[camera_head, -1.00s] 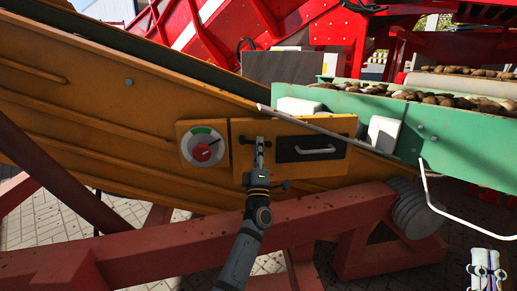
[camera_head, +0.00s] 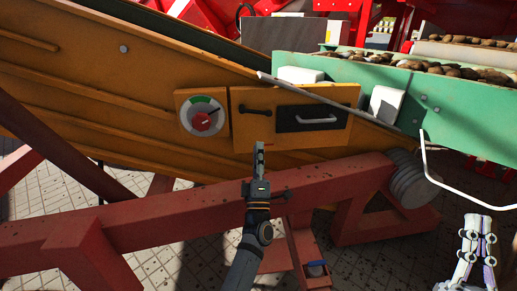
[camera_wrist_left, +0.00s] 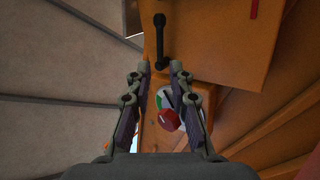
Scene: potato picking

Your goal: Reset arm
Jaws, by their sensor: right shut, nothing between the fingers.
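My left gripper (camera_head: 260,146) is in front of the yellow machine side, just below the black bar handle (camera_head: 255,110) and apart from it. In the left wrist view its fingers (camera_wrist_left: 159,68) are spread with nothing between them; the bar handle (camera_wrist_left: 160,42) shows beyond the tips. The red knob (camera_head: 202,122) sits on a white and green dial left of the panel door (camera_head: 240,140); it also shows in the left wrist view (camera_wrist_left: 168,120), behind the fingers. My right gripper (camera_head: 478,228) is shut and empty at the lower right, pointing up.
A dark recess with a grey pull handle (camera_head: 317,120) is on the door. A green conveyor (camera_head: 450,108) carrying potatoes (camera_head: 440,68) stands at right, with a bent white rod (camera_head: 432,172) below it. A red beam (camera_head: 150,215) crosses in front, below my left gripper.

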